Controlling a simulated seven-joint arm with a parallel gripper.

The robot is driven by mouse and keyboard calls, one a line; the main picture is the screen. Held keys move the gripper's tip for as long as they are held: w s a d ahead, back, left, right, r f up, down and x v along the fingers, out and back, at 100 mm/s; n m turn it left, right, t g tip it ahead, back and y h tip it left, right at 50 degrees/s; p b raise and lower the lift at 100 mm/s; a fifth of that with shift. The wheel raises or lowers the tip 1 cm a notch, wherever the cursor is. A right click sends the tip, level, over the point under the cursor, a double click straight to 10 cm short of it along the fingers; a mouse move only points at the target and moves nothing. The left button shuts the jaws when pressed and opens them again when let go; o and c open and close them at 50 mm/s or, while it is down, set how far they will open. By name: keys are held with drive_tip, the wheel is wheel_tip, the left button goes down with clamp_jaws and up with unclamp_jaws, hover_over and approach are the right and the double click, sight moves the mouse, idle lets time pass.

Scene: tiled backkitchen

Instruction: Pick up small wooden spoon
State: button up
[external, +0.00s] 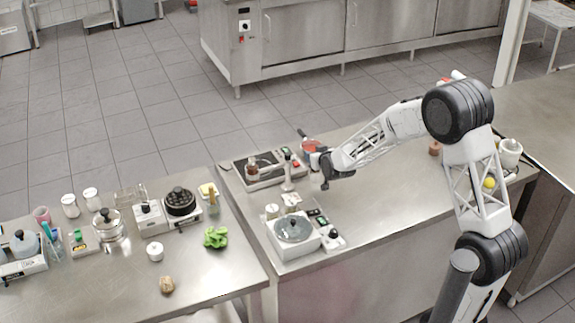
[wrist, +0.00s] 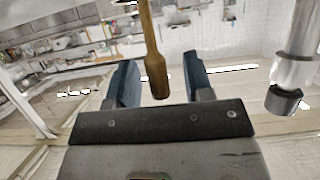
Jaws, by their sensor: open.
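The small wooden spoon shows in the wrist view as a brown wooden handle (wrist: 155,72), thicker at its lower end and running out of the top of the picture. It lies between the two blue fingers of my gripper (wrist: 160,60), with visible space on both sides. The spoon's other end is out of view. In the external view my gripper (external: 321,168) is above the right-hand steel table, and I cannot make out the spoon there. My gripper is open and not closed on anything.
A metal cylinder with a dark end (wrist: 297,60) stands close on the right in the wrist view. On the right table (external: 385,205) are a bottle-like item (external: 288,178), a round-topped white appliance (external: 294,236) and a red pan (external: 311,146). The table's middle is clear.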

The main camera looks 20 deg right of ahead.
drive_tip(key=shift+w+f, duration=0.15)
drive_tip(key=shift+w, duration=0.25)
idle(0.3)
clamp_jaws()
